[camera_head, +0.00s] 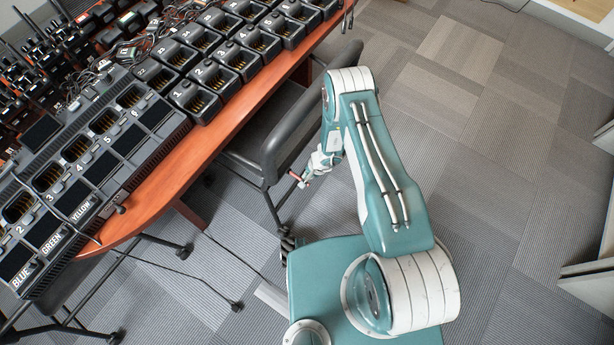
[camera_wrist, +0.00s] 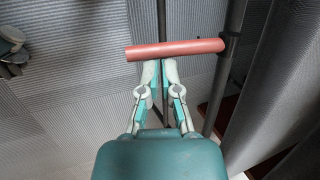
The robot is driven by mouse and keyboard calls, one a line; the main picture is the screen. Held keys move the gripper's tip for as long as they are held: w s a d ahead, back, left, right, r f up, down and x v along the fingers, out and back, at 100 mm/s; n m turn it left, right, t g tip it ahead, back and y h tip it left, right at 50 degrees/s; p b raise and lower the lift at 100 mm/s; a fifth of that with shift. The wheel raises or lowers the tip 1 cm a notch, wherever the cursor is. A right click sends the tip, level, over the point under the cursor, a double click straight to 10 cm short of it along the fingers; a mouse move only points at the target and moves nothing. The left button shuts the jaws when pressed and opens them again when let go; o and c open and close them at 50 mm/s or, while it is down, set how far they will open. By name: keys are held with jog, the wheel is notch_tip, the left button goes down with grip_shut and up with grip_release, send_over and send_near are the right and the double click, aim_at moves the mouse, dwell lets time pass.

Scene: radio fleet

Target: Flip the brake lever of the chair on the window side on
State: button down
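A red, rod-shaped brake lever (camera_wrist: 178,49) lies nearly level across the wrist view, its right end at a dark metal post. It also shows small in the head view (camera_head: 299,180), by the underside of the dark chair (camera_head: 290,132) at the table's edge. My gripper (camera_wrist: 161,66) has its fingertips right at the lever's near edge, left of the lever's middle. The fingers are close together with a narrow gap between them. I cannot tell whether they touch the lever. In the head view my gripper (camera_head: 312,172) is beside the chair, partly behind my arm.
A wooden table (camera_head: 170,190) with radio chargers (camera_head: 190,98) fills the upper left. A dark chair part (camera_wrist: 268,95) stands close on the right in the wrist view. Chair legs (camera_head: 70,318) and a cable (camera_head: 195,280) are at lower left. Carpet (camera_head: 500,150) on the right is clear.

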jog(key=w+d+r+n+y, duration=0.1)
jog(key=d+r+n+y, duration=0.25)
jog(key=r+n, duration=0.3)
jog(key=d+r+n+y, duration=0.2)
jog(key=d+r+n, duration=0.35)
jog(key=n, duration=0.25)
jog(key=shift+t, duration=0.3)
jog(key=x, duration=0.4)
jog(key=s+x, duration=0.1)
jog(key=x, duration=0.3)
jog(key=s+f+x, duration=0.1)
jog(key=x, duration=0.3)
jog(key=shift+s+d+f, duration=0.1)
jog(key=shift+f, duration=0.25)
